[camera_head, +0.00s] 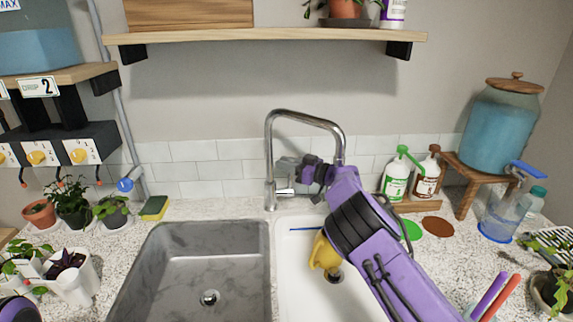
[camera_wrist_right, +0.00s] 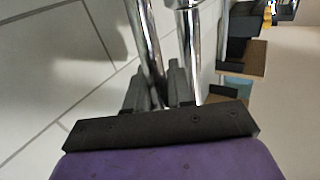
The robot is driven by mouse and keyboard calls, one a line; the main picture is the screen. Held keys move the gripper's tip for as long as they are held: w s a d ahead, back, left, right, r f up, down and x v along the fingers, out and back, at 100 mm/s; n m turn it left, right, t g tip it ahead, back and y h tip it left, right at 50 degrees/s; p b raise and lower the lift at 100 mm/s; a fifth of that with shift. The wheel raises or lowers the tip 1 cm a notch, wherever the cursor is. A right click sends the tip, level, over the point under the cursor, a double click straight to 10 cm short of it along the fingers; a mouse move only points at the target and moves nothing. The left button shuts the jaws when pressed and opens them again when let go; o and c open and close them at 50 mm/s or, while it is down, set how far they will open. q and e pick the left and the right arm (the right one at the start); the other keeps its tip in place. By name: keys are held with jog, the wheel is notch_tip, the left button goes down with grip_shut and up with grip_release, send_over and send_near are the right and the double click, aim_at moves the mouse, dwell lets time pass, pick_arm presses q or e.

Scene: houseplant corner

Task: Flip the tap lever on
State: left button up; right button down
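The chrome tap (camera_head: 270,150) stands upright behind the sinks, its spout arching to the right. My left gripper is out of view.
A grey basin (camera_head: 200,265) is at left and a white basin (camera_head: 300,265) at right, with a yellow item (camera_head: 324,254) partly behind my right arm. Bottles (camera_head: 396,178) stand right of the tap, a sponge (camera_head: 153,207) at left. A shelf (camera_head: 270,36) hangs above.

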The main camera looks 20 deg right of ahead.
jog(key=s+n+y+b, duration=0.1)
jog(key=b, duration=0.2)
jog(key=s+f+n+t+b, duration=0.1)
jog(key=s+n+b, duration=0.1)
jog(key=b, duration=0.1)
jog(key=s+a+n+y+b, duration=0.1)
jog(key=n+b, duration=0.1)
jog(key=b, duration=0.2)
jog(key=shift+s+a+f+y, duration=0.1)
jog(key=shift+s+f+y, duration=0.1)
jog(key=shift+y, duration=0.1)
jog(key=shift+s+r+n, duration=0.15)
jog(key=shift+r+n, duration=0.1)
jog(key=shift+n, duration=0.05)
jog(key=shift+r, duration=0.1)
jog(key=c, duration=1.4)
grip_release()
jog(key=shift+o, duration=0.2)
